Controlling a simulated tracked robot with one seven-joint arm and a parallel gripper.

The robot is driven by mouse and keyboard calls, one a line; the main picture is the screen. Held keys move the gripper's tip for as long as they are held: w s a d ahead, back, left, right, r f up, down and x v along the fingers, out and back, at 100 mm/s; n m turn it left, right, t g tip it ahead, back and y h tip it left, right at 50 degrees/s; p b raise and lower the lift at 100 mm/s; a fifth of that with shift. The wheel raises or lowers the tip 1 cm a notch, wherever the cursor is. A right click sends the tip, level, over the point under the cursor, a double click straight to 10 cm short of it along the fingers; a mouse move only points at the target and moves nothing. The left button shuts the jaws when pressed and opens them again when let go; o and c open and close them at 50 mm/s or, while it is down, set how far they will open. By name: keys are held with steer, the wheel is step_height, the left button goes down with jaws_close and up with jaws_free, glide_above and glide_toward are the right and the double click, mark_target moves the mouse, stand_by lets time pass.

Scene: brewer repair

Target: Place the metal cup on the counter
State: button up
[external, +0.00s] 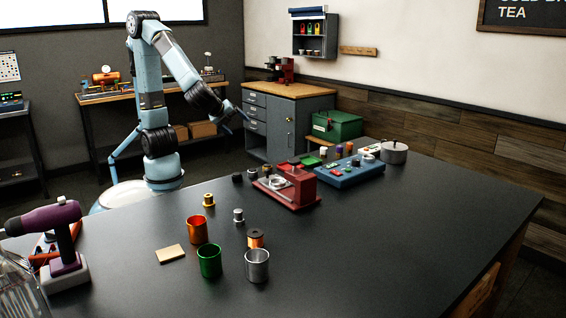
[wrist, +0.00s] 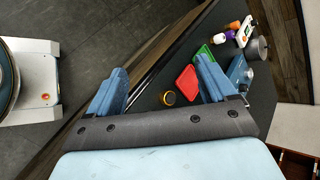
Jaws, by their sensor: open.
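The metal cup (external: 257,265) is a plain silver cup standing upright near the front of the dark counter (external: 400,245) in the external view. A green cup (external: 209,261) stands to its left and an orange cup (external: 197,230) behind that. My gripper (external: 238,122) is raised beyond the counter's far edge, well away from the metal cup. It is open and empty; in the wrist view its blue fingers (wrist: 162,75) are spread wide. I cannot make out the metal cup in the wrist view.
A copper-coloured spool (external: 256,239), a tan block (external: 170,254) and small weights lie near the cups. A red machine (external: 287,188), a blue panel (external: 348,172) and a lidded pot (external: 394,152) stand farther back. A purple drill (external: 55,235) is at left. The counter's right side is clear.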

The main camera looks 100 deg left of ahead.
steer(key=s+a+r+n+h, duration=0.2)
steer(key=s+r+n+h, duration=0.1)
steer(key=s+n, duration=0.4)
steer(key=s+a+r+n+h, duration=0.2)
steer(key=s+r+n+h, duration=0.2)
steer(key=s+n, duration=0.3)
steer(key=shift+a+h, duration=0.4)
steer(key=shift+h, duration=0.1)
